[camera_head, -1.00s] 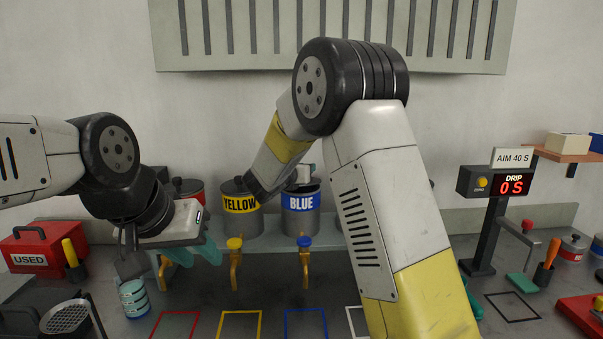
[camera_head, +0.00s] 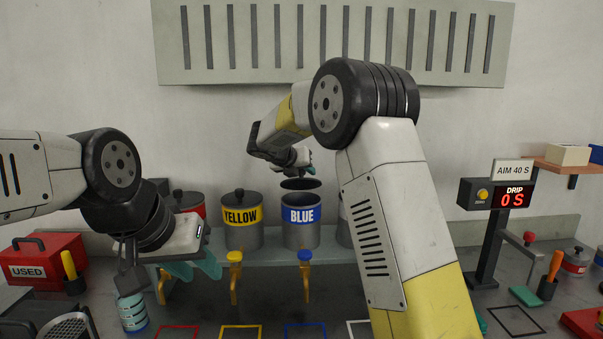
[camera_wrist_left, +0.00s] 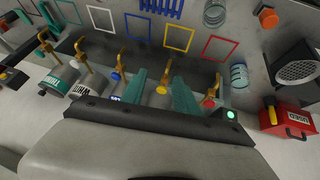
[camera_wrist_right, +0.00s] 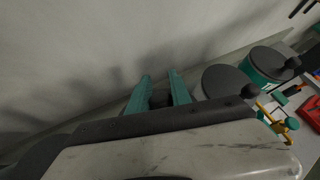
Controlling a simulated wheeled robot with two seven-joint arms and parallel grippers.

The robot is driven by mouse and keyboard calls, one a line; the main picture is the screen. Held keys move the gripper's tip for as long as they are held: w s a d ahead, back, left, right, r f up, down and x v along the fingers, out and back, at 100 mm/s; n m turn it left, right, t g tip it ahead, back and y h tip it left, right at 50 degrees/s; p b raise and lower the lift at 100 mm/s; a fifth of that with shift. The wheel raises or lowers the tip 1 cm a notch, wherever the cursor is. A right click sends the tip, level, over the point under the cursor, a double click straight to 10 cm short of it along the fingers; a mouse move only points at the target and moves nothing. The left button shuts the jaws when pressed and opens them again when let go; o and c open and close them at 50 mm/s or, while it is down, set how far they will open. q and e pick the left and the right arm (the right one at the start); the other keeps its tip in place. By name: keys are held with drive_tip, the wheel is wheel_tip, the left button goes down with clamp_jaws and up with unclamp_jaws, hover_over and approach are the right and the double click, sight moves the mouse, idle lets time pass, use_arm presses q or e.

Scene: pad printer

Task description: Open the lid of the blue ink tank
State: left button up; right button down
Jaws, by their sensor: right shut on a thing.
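The blue ink tank (camera_head: 300,232) is a grey can with a blue BLUE label, on the shelf in the head view. Its dark round lid (camera_head: 301,184) hangs a little above the open rim, apart from the tank. My right gripper (camera_head: 305,168) is above the lid, shut on its knob. The right wrist view shows the dark knob (camera_wrist_right: 160,98) between the teal fingertips; the lid disc is mostly hidden there. My left gripper (camera_head: 200,268) is left of the tank, low before the shelf. Its teal fingers are apart and empty in the left wrist view (camera_wrist_left: 160,92).
The yellow tank (camera_head: 242,232) stands close on the left with its lid on. Blue and yellow taps (camera_head: 305,268) jut out below the shelf. A red USED box (camera_head: 45,262) is at left, and the drip display (camera_head: 514,190) is at right.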

use_arm(q)
drive_tip(key=shift+c, duration=0.5)
drive_tip(key=c, duration=0.3)
drive_tip(key=shift+w+a+f+m, duration=0.15)
drive_tip(key=shift+w+f+m, duration=0.05)
drive_tip(key=shift+m, duration=0.2)
drive_tip(key=c, duration=0.4)
drive_tip(key=w+a+f+m+y, duration=0.1)
drive_tip(key=w+m+y, duration=0.3)
drive_tip(key=m, duration=0.4)
drive_tip(key=shift+w+a+f+m, duration=0.25)
drive_tip(key=shift+w+a+m, duration=0.05)
drive_tip(key=shift+w+a, duration=0.55)
drive_tip(key=w+d+r+m+t+y, duration=0.1)
drive_tip(key=w+d+m+t+y, duration=0.1)
drive_tip(key=w+m, duration=0.65)
drive_tip(key=w+d+r+m+t+h, duration=0.1)
drive_tip(key=w+d+m+t+h, duration=0.2)
drive_tip(key=d+m, duration=0.65)
drive_tip(key=w+d+r+m+t+h, duration=0.1)
drive_tip(key=w+d+m+t, duration=0.2)
drive_tip(key=w+d+m, duration=0.45)
drive_tip(key=w+d, duration=0.2)
drive_tip(key=w, duration=0.7)
drive_tip(key=shift+w+d+r, duration=0.15)
drive_tip(key=shift+w+d, duration=0.05)
drive_tip(key=shift+w, duration=0.15)
